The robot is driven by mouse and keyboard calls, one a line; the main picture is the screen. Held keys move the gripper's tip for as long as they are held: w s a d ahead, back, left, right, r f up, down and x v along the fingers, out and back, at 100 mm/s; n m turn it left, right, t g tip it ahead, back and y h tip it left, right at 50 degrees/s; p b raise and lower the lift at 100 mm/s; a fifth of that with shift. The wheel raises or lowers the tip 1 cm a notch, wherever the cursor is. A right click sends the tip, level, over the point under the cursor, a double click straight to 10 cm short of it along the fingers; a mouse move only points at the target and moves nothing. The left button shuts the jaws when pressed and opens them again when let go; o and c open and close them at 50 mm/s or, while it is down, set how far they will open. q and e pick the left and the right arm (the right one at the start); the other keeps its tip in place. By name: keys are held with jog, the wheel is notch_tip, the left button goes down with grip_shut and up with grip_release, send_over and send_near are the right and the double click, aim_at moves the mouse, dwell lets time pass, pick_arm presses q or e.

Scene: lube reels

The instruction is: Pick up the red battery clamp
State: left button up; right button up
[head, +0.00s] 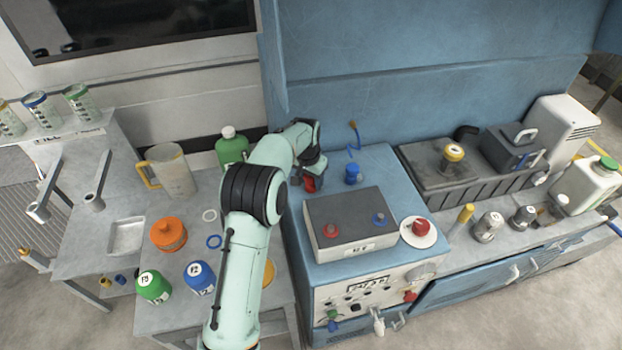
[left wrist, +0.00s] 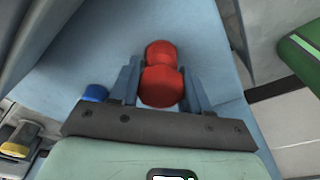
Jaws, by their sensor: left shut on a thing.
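The red battery clamp (left wrist: 160,75) shows in the left wrist view between the two fingers of my left gripper (left wrist: 161,88). The gripper is shut on it. In the head view a bit of the red clamp (head: 310,184) shows below my left gripper (head: 308,178), over the left part of the blue cabinet top; my wrist hides the rest. I cannot tell if the clamp touches the surface. A blue clamp (head: 352,174) stands to the right on the cabinet top, and its blue top (left wrist: 95,93) shows in the left wrist view. My right gripper is not in view.
A grey battery (head: 350,224) with a red and a blue terminal stands in front on the cabinet. A white dish with a red knob (head: 421,226) is to its right. A green bottle (head: 231,148), a jug (head: 172,170) and several coloured containers stand on the left table.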

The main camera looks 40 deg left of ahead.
pick_arm(q)
notch_tip(320, 180, up, 18)
jog(key=p, duration=0.3)
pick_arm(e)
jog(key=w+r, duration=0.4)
pick_arm(q)
jog(key=s+d+b, duration=0.4)
jog(key=d, duration=0.3)
jog(key=shift+s+f, duration=0.2)
jog(key=shift+s, duration=0.2)
jog(key=s+d+b, duration=0.2)
jog(key=s+d, duration=0.2)
jog(key=s+d+b, duration=0.2)
jog(key=s+d, duration=0.1)
jog(key=d, duration=0.1)
jog(key=shift+s+d+f, duration=0.15)
jog(key=shift+s+d, duration=0.2)
jog(key=shift+s, duration=0.05)
jog(key=shift+s+d, duration=0.2)
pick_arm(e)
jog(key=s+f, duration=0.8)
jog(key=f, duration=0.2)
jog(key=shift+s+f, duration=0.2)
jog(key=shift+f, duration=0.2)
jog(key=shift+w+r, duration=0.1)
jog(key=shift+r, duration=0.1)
